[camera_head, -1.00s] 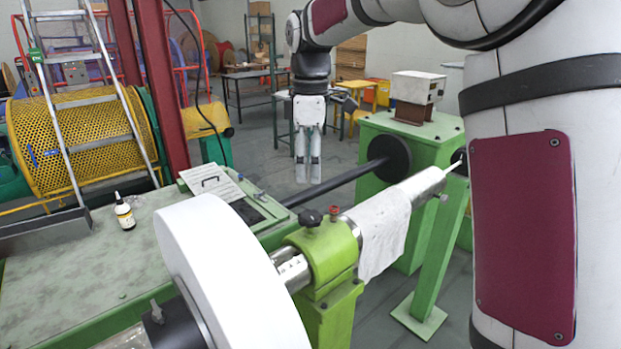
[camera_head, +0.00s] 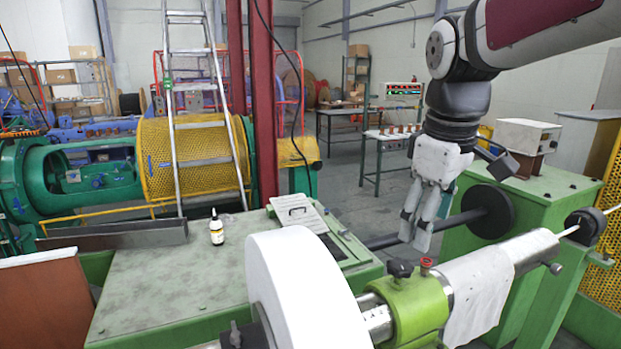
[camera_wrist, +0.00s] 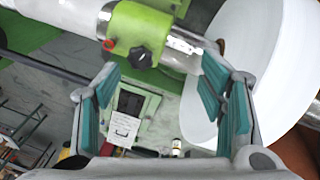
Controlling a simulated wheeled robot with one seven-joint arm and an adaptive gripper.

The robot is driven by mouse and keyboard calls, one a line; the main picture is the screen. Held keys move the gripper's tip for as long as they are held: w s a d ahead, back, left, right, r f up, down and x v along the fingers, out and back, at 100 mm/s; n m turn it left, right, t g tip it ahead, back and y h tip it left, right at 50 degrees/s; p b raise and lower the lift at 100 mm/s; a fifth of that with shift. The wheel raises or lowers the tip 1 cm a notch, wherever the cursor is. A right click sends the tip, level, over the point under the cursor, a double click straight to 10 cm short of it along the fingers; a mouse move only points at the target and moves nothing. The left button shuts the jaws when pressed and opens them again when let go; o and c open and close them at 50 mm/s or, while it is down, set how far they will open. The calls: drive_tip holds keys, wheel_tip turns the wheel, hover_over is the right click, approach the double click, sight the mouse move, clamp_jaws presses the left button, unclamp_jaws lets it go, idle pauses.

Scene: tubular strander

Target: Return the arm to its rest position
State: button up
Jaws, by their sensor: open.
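My gripper (camera_head: 416,229) hangs pointing down at the right of the head view, with its arm reaching in from the upper right. Its fingers are apart, and nothing is between them. In the wrist view my gripper (camera_wrist: 168,100) shows two teal-padded fingers spread wide. In the head view it appears above the dark bar and behind the green clamp (camera_head: 418,306). I cannot tell its exact distance from them. No object is held.
A white reel (camera_head: 300,290) and a cloth-draped shaft (camera_head: 480,292) stand in front. A green bench (camera_head: 165,285) carries a small bottle (camera_head: 216,228). A green pedestal (camera_head: 545,190) bears a white box (camera_head: 527,134). A ladder (camera_head: 210,80) and red column (camera_head: 262,110) stand behind.

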drive_tip(key=s+f+m+t, duration=0.1)
drive_tip(key=s+f+m, duration=0.1)
drive_tip(key=s, duration=0.3)
drive_tip(key=s+f+m+t+b, duration=0.1)
drive_tip(key=s+f+m, duration=0.1)
drive_tip(key=s, duration=0.3)
drive_tip(key=s+f+m+t, duration=0.1)
drive_tip(key=s+f+m, duration=0.1)
drive_tip(key=s+m, duration=0.2)
drive_tip(key=shift+s+d+y, duration=0.25)
drive_tip(key=shift+s+y, duration=0.05)
drive_tip(key=shift+s, duration=0.4)
